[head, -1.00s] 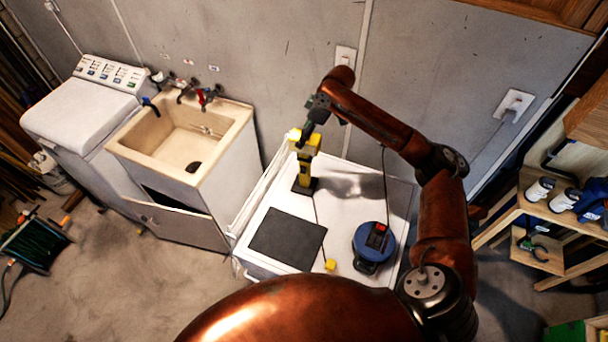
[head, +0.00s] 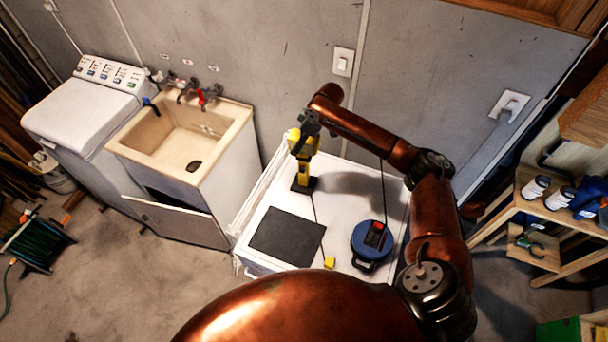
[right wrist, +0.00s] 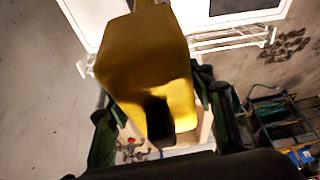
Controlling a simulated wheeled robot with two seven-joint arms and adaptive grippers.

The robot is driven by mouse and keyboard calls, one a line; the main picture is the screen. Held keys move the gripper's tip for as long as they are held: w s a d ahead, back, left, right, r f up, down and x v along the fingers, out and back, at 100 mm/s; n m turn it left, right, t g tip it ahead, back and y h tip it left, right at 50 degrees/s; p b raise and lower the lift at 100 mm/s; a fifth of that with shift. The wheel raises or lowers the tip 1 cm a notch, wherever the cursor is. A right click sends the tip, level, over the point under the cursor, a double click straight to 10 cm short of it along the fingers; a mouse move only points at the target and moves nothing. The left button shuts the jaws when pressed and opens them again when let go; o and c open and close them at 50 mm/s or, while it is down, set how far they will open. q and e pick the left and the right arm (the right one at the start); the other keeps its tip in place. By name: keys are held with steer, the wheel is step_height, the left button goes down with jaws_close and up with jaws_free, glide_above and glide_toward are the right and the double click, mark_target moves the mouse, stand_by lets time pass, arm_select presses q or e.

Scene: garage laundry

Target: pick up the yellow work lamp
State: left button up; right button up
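The yellow work lamp (head: 304,172) stands upright on its dark square base on the white-topped cabinet, near the wall. My right gripper (head: 307,127) is at the lamp's head, coming from above, and partly hides it. In the right wrist view the lamp's yellow head (right wrist: 150,70) fills the middle, between the dark green fingers of my right gripper (right wrist: 165,125). The fingers are apart, with background visible between them and the lamp's narrower end. Contact is not clear. My left gripper is not in view.
The white cabinet top (head: 340,215) also holds a dark mat (head: 287,237), a blue round device (head: 371,243) and a small yellow block (head: 329,262). A utility sink (head: 185,135) and a washing machine (head: 82,112) stand left. Wooden shelves (head: 545,210) stand right.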

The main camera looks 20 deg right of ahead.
jaws_close()
stand_by(0.4)
steer(key=shift+w+r, duration=0.1)
steer(key=shift+r, duration=0.2)
